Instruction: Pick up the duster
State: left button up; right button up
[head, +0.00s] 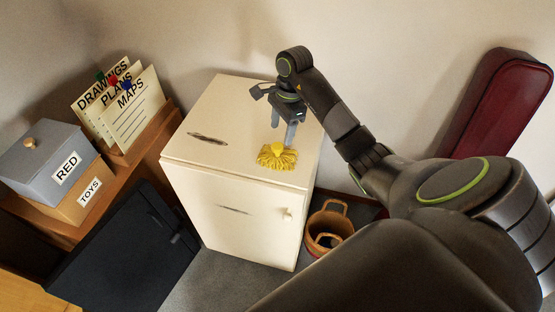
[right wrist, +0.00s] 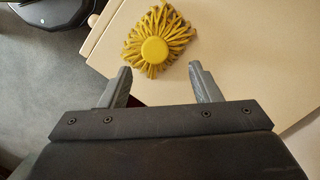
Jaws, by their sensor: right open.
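The yellow duster (head: 277,156) lies on top of the cream cabinet (head: 225,100), near its front edge. Its fringed head and round centre show in the right wrist view (right wrist: 155,50). My right gripper (head: 283,135) is over the cabinet top, just behind the duster in the head view. In the right wrist view its two fingers (right wrist: 160,85) are apart, with nothing between them, and the duster lies just beyond their tips. The height of the fingertips above the cabinet top is hard to tell. My left gripper is not in view.
A wooden shelf on the left bears a grey box (head: 40,155) marked RED, a TOYS box (head: 82,195) and cards (head: 120,100). A brown basket (head: 327,225) stands right of the cabinet. A dark red case (head: 500,100) leans at the wall.

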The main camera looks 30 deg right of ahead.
aim_at(278, 145)
jog(key=shift+a+f+b, duration=0.15)
jog(key=shift+f+b, duration=0.25)
jog(key=shift+f, duration=0.45)
jog(key=f, duration=0.1)
jog(key=f+b, duration=0.1)
jog(key=a+f, duration=0.1)
jog(key=shift+s+a+b, duration=0.1)
jog(key=shift+s+b, duration=0.2)
jog(key=shift+b, duration=0.1)
jog(key=shift+a+f+p, duration=0.1)
jog(key=shift+f+p, duration=0.25)
jog(key=shift+p, duration=0.05)
jog(key=shift+a+f, duration=0.1)
jog(key=shift+f, duration=0.5)
jog(key=c, duration=1.1)
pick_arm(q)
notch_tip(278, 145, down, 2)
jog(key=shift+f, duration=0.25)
pick_arm(e)
jog(key=shift+w+r, duration=0.1)
jog(key=shift+r, duration=0.05)
